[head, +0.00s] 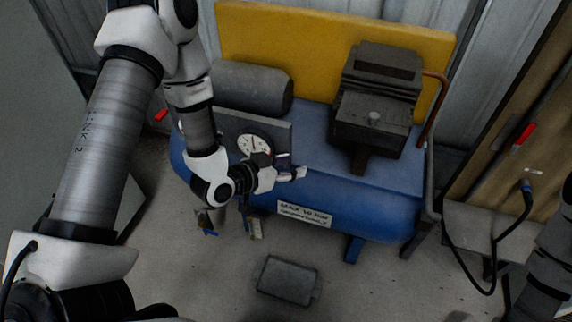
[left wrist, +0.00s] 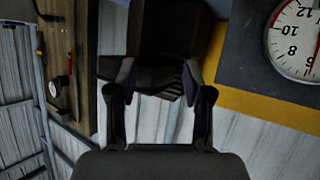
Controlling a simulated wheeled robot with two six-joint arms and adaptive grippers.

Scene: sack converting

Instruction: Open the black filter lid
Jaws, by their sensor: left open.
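A black box-shaped unit (head: 372,135) sits on the blue tank, with a black lid-like upper part (head: 384,66) sloping at its back; the lid looks closed. A small grey knob (head: 374,117) is on its top. My left gripper (head: 300,173) is open and empty, in front of the tank and left of the black unit, apart from it. In the left wrist view the left gripper's fingers (left wrist: 160,78) are spread, with the dark unit (left wrist: 170,30) beyond them. My right gripper is out of view; only part of that arm shows at the lower right.
The blue tank (head: 395,205) carries a grey cylinder (head: 250,88) and a panel with a round gauge (head: 253,145). A yellow board (head: 310,35) stands behind. A copper pipe (head: 435,105) rises right of the unit. A grey plate (head: 288,280) lies on the floor.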

